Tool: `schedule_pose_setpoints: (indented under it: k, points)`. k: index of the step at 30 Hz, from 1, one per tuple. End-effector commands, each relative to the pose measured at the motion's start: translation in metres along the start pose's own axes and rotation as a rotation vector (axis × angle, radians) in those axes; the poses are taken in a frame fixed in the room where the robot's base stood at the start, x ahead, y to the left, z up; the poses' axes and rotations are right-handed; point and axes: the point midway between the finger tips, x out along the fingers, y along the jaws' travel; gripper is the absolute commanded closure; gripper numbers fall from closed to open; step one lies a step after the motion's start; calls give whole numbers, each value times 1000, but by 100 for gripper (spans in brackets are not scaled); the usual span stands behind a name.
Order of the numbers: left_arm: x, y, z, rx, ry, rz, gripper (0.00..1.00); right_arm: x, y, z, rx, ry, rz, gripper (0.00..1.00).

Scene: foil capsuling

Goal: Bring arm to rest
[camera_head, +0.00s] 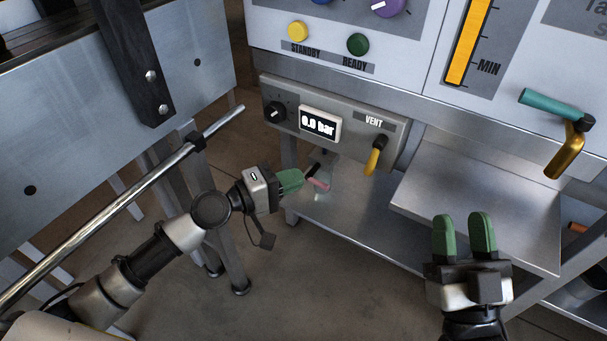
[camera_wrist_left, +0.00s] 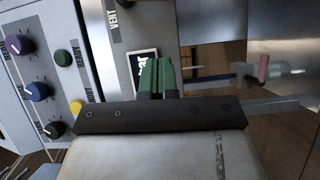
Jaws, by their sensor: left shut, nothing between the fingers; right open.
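My left gripper (camera_head: 291,180) is at the middle of the head view, in front of and below the grey panel with the display. Its green fingers are shut and hold nothing; they also show side by side in the left wrist view (camera_wrist_left: 157,76). My right gripper (camera_head: 464,234) is at the lower right, its two green fingers apart and empty, in front of the metal shelf. In the head view a small pink-ended item (camera_head: 318,184) shows just beyond the left fingertips; I cannot tell whether it touches them.
The grey panel has a display (camera_head: 320,125) reading 0.0 bar, a black knob (camera_head: 275,112) and a yellow vent lever (camera_head: 376,155). A metal shelf (camera_head: 480,200) juts out at right, below a teal-and-brass handle (camera_head: 565,140). A steel rail (camera_head: 150,190) runs along the left.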

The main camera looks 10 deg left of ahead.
Motion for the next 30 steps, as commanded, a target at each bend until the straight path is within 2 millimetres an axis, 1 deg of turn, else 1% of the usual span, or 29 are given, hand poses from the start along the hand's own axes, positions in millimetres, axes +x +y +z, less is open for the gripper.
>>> schedule_pose_setpoints:
  k: [14, 17, 20, 21, 23, 24, 26, 27, 29, 30]
  points:
    - [0, 0, 0, 0, 0, 0, 100, 0, 0, 0, 1, 2, 0, 57]
    - [-1, -3, 7, 25, -14, -11, 100, 0, 1, 4, -1, -29, 2, 57]
    - [-4, -15, 33, 120, -66, -58, 100, -5, 3, 24, -6, -155, 8, 57]
    - [-7, -22, 47, 181, -94, -89, 100, -9, 5, 36, -10, -235, 12, 57]
    - [-14, -35, 70, 290, -139, -151, 100, -20, 8, 57, -14, -378, 20, 57]
    - [-20, -45, 84, 369, -166, -201, 100, -29, 11, 72, -16, -482, 25, 57]
    - [-32, -59, 101, 485, -203, -286, 100, -46, 14, 92, -20, -645, 35, 57]
    - [-42, -69, 110, 557, -223, -352, 100, -60, 17, 105, -21, -754, 43, 57]
    - [-58, -84, 120, 655, -250, -459, 100, -82, 20, 121, -23, -913, 53, 57]
    - [-70, -92, 124, 708, -267, -530, 100, -97, 22, 130, -23, -1011, 60, 57]
